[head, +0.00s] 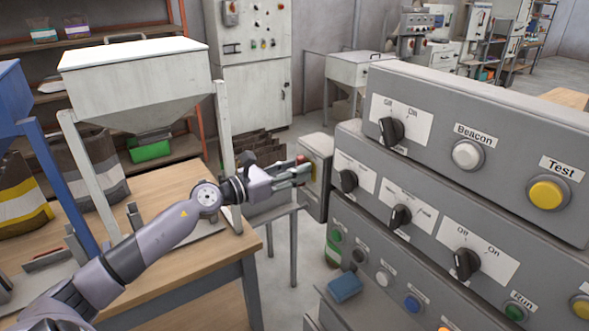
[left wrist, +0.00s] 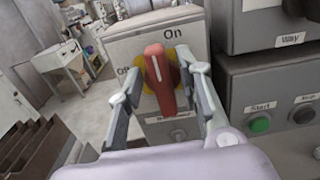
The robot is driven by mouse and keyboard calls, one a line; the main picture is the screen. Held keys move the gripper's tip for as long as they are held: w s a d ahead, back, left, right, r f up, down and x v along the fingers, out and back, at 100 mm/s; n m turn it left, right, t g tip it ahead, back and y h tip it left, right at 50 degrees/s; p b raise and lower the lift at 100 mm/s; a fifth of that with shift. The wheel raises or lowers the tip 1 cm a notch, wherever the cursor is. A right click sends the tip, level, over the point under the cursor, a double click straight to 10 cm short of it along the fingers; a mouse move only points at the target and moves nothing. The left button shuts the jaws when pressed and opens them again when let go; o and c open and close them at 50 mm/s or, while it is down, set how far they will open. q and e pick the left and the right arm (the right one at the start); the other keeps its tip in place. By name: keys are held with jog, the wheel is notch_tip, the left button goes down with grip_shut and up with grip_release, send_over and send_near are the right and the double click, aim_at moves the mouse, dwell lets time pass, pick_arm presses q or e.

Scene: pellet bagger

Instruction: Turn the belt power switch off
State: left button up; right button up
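The belt power switch is a red rotary handle (left wrist: 159,76) on a yellow disc (left wrist: 181,73), on the front of a small grey box (left wrist: 126,48). "On" is printed above it and "Off" to its left. The handle stands nearly upright, its white-marked end towards "On". My left gripper (left wrist: 163,88) is open, with one finger on each side of the handle; small gaps seem to show, but contact is hard to judge. In the head view my left gripper (head: 293,174) is at the grey box (head: 318,170), and only a bit of red shows. My right gripper is not in view.
A large grey control panel (head: 480,125) with black knobs and coloured buttons stands close on the right. A wooden table (head: 190,275) and a white hopper (head: 140,85) are at left. A blue block (head: 345,288) lies below the box. Floor shows behind.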

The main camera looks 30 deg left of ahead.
pick_arm(q)
grip_shut()
jog(key=shift+r, duration=0.1)
dwell(0.4)
jog(key=shift+w+a+f+n+p, duration=0.1)
jog(key=shift+a+f+n+p, duration=0.1)
jog(key=shift+n+p, duration=2.05)
jog(key=shift+w+a+f+n+p, duration=0.15)
jog(key=shift+n+p, duration=0.55)
jog(key=shift+n, duration=3)
jog(key=shift+s+a+f+n+p, duration=0.1)
jog(key=shift+a+f+n+p, duration=0.15)
jog(key=shift+n+p, duration=2)
jog(key=shift+n+b, duration=0.7)
jog(key=shift+n, duration=0.2)
jog(key=shift+o, duration=0.9)
grip_release()
jog(key=shift+w+d+f, duration=0.1)
